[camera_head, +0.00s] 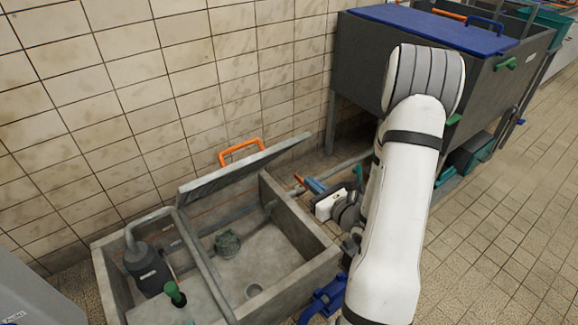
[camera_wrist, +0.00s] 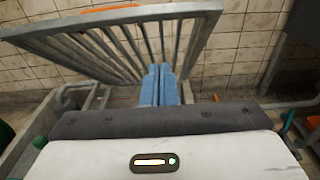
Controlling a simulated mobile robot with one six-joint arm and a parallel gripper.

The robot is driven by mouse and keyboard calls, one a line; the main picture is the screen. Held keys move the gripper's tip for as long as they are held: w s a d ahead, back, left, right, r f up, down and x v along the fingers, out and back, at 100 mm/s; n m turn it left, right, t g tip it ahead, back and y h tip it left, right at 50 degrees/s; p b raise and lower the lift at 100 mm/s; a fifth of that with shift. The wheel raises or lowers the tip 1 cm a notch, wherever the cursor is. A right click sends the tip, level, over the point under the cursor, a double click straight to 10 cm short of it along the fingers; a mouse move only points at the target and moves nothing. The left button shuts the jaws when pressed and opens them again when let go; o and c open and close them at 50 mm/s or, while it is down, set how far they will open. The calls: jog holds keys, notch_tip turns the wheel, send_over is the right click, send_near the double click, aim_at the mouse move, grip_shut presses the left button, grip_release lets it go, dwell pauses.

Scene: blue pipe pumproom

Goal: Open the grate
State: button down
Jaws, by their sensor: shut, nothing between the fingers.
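The grate (camera_head: 245,165) is a grey barred panel with an orange handle (camera_head: 241,151). It stands raised and tilted above the back part of a concrete basin (camera_head: 318,256). In the wrist view the grate (camera_wrist: 60,40) fills the upper part, its bars running down away from me, with a strip of the orange handle (camera_wrist: 110,7) at the top edge. My gripper (camera_head: 312,184) is right of the basin, near the grate's right end. Its blue fingers (camera_wrist: 160,70) are together and empty, overlapping the bars in the wrist view. I cannot tell whether they touch the grate.
The basin holds a dark pump (camera_head: 149,268) with a pipe, a green-handled valve (camera_head: 175,294) and a round fitting (camera_head: 228,243). A tiled wall stands close behind. A dark tank with a blue lid (camera_head: 430,28) is at back right. Open tiled floor (camera_head: 510,220) lies right of my arm.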

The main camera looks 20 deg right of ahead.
jog(key=w+a+r+b, duration=0.2)
jog(key=w+b, duration=0.4)
jog(key=w, duration=0.4)
jog(key=shift+w+a+b, duration=0.2)
jog(key=shift+a+b, duration=0.15)
jog(key=shift+a, duration=0.4)
jog(key=shift+r, duration=0.1)
